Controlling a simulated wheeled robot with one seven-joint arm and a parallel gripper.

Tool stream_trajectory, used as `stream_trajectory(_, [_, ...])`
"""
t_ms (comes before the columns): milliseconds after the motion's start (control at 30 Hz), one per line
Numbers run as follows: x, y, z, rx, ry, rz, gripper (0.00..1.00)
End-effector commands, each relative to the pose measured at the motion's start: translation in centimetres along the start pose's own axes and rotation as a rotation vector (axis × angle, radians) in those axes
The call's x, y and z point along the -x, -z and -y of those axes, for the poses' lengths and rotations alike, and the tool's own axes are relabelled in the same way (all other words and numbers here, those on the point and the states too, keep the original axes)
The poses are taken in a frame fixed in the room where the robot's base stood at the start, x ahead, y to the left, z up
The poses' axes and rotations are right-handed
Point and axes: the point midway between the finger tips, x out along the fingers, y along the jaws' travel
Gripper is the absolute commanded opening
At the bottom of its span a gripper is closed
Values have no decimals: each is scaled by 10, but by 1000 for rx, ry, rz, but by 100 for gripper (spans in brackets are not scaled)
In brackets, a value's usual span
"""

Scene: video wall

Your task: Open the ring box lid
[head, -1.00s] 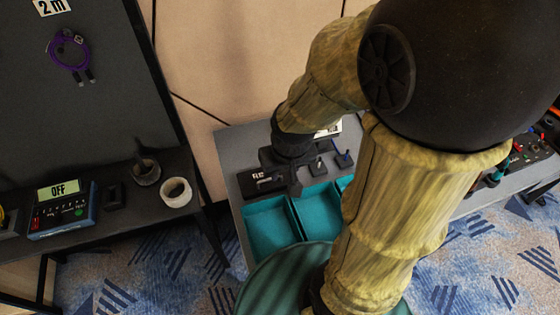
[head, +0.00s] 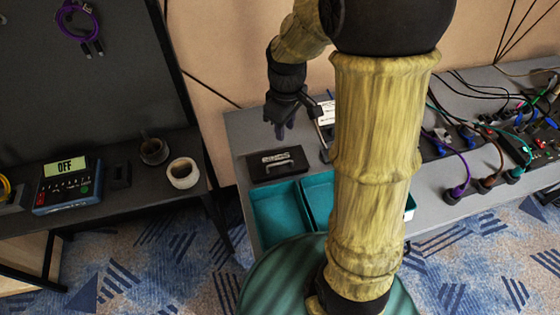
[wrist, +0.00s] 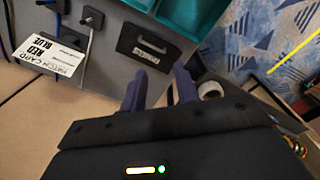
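The ring box is a small black box (head: 277,163) with a pale label and a handle on top, on the grey table. Its lid looks shut. It also shows in the wrist view (wrist: 148,45), with the handle and label facing up. My gripper (head: 281,130) is above and just behind the box in the head view, apart from it. In the wrist view my two purple fingers (wrist: 160,88) stand apart with nothing between them.
Teal bins (head: 279,215) sit in front of the box. A white match card (wrist: 48,57) and black plug holders (wrist: 93,17) are beside it. Cables and plugs crowd the table's right. A separate left table holds a meter (head: 68,184) and a white roll (head: 184,173).

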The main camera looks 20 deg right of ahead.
Motion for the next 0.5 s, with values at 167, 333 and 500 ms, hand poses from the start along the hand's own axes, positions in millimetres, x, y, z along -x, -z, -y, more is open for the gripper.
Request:
stream_trajectory(167, [-27, 34, -31, 361, 78, 64, 31])
stream_trajectory(333, [-43, 58, -53, 675, 164, 93, 31])
stream_trajectory(500, [-48, 67, -64, 841, 216, 99, 31])
